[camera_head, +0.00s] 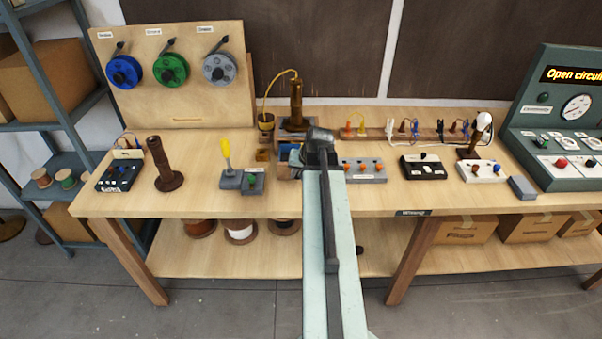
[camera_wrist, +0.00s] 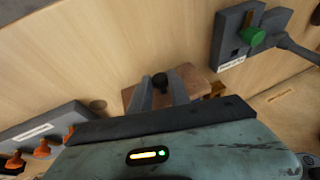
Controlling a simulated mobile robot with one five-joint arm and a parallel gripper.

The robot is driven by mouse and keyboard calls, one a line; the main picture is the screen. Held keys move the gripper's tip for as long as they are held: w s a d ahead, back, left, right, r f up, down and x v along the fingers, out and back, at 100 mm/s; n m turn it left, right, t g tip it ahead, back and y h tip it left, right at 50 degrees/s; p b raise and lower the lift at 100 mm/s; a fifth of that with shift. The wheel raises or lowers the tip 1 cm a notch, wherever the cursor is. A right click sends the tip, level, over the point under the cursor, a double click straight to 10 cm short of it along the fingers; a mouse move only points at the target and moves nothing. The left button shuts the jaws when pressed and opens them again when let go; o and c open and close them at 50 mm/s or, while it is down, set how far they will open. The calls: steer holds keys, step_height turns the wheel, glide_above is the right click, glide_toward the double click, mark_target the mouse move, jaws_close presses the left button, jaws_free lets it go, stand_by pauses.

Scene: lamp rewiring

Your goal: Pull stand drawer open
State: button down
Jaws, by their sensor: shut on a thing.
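The stand (camera_head: 286,135) is a grey base at the back middle of the bench, with a dark brown post (camera_head: 296,98) rising from it. In the wrist view, a reddish-brown wooden drawer front (camera_wrist: 198,82) carries a small black knob (camera_wrist: 160,79). My gripper (camera_wrist: 161,88) has its two grey fingers on either side of this knob and is shut on it. In the head view, my arm hides the fingers, the knob and part of the stand. How far the drawer stands open cannot be told.
To the right is a grey box with orange knobs (camera_head: 365,169), then a black switch box (camera_head: 424,167). The bench's front strip is mostly clear.

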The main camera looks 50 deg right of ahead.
steer(key=c, duration=1.2)
jaws_free()
steer(key=d+p+v, duration=0.1)
steer(key=p+v, duration=0.6)
steer(key=shift+s+a+r, duration=0.15)
steer(key=shift+a+r, duration=0.2)
steer(key=shift+a, duration=0.15)
steer(key=shift+a, duration=0.1)
